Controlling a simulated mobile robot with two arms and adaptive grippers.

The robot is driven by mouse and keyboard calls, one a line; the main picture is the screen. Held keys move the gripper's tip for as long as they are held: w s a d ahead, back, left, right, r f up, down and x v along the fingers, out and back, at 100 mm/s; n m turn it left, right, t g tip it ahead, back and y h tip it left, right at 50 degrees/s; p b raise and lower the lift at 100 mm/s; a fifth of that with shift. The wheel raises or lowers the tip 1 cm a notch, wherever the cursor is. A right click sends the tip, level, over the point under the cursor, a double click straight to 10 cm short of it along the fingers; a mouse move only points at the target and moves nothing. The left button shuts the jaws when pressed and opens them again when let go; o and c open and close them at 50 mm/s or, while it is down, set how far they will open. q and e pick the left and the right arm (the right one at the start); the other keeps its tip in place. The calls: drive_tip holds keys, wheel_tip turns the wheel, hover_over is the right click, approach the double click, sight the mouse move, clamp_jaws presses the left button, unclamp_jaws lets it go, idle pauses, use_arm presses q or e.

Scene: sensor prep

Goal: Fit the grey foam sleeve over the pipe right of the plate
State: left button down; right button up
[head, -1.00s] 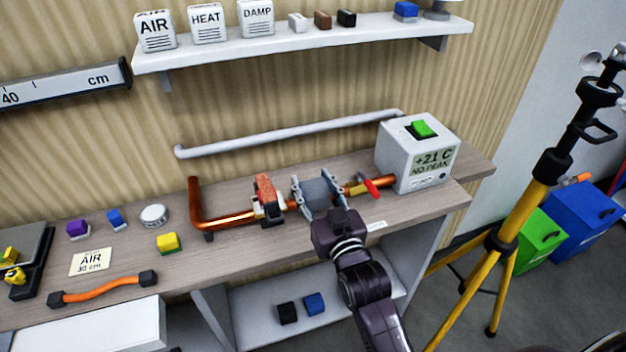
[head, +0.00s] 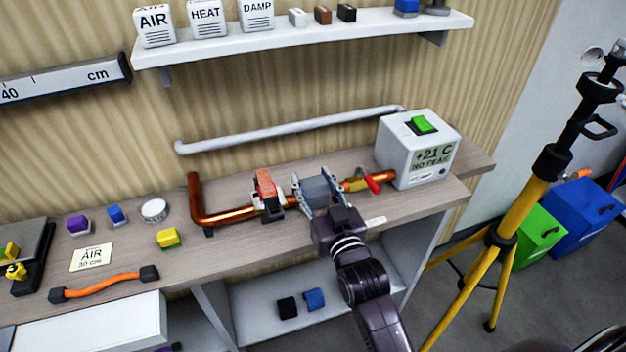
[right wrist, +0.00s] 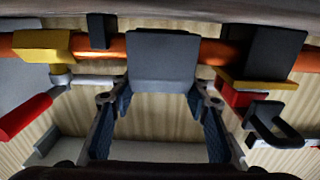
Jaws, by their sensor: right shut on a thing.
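The grey foam sleeve (head: 317,188) is between the fingers of my right gripper (head: 320,198), which is shut on it. The sleeve sits at the copper pipe (head: 235,214), between the red and yellow clamp-like piece (head: 267,192) and the yellow valve with a red handle (head: 362,182). In the right wrist view the sleeve (right wrist: 163,60) covers a stretch of the orange pipe (right wrist: 210,51), which comes out on both sides. I cannot tell whether it wraps fully around. A dark plate-like piece (right wrist: 275,53) stands to its right there. My left gripper is out of view.
A white meter box (head: 412,160) stands at the pipe's right end. A pale rail (head: 280,135) runs along the wall behind. Small blocks, a card (head: 92,258) and an orange flexible hose (head: 103,287) lie left on the bench. A yellow tripod (head: 515,230) stands right.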

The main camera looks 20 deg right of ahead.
drive_tip(key=shift+p, duration=0.3)
idle(0.7)
drive_tip(key=shift+f+b, duration=0.35)
drive_tip(key=shift+f, duration=0.3)
idle(0.9)
drive_tip(key=o, duration=1)
drive_tip(key=shift+c, duration=0.2)
drive_tip(key=shift+o, duration=0.3)
drive_tip(key=o, duration=0.4)
